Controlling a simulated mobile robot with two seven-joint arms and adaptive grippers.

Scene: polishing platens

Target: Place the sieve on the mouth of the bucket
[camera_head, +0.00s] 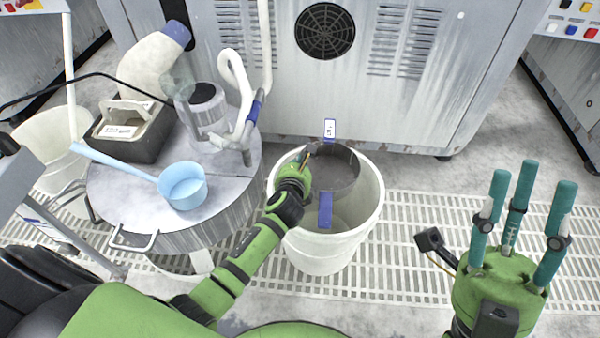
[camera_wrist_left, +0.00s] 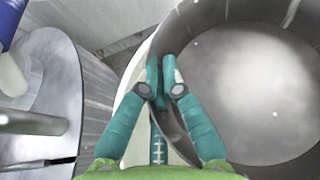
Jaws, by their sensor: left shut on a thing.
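The sieve (camera_head: 338,172) is a grey round pan with blue tabs at its far and near sides. In the head view it appears over the mouth of the white bucket (camera_head: 372,212), toward the far side. Its far tab reaches past the bucket's far rim; its near tab shows inside the mouth outline. I cannot tell whether it touches the rim. My left gripper (camera_head: 304,158) is shut on the sieve's left edge. In the left wrist view the fingers (camera_wrist_left: 166,82) pinch the wall of the sieve (camera_wrist_left: 255,90). My right gripper (camera_head: 522,205) is open and empty, fingers pointing up.
A metal drum (camera_head: 225,205) stands left of the bucket, carrying a blue ladle (camera_head: 183,186), a dark box (camera_head: 130,140) and a pump with pipes (camera_head: 207,100). A grey machine cabinet (camera_head: 345,90) stands behind. White floor grating (camera_head: 415,220) is clear to the right.

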